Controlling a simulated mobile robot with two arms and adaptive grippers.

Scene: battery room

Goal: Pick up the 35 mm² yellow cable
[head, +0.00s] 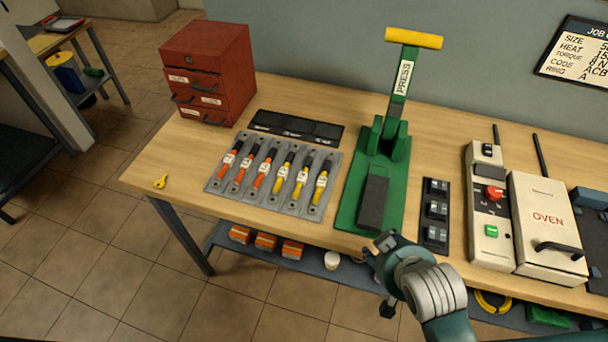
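A grey rack (216,186) on the wooden bench holds three orange-red cables and three yellow cables, side by side. The yellow cables are the left one (284,172), the middle one (302,176) and the right one (321,183). Each has a black end and a small white tag. The tags are too small to read, so I cannot tell which is 35 mm². My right arm comes in at the lower right, in front of the bench. My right gripper (388,308) shows only as a small dark part below the wrist, apart from the cables; its fingers are unclear. My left gripper is out of view.
A green press (372,190) with a tall yellow-topped lever stands right of the rack. A red drawer cabinet (211,66) is behind left. A small yellow piece (160,182) lies near the left edge. A control box (489,206) and oven (547,226) stand right.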

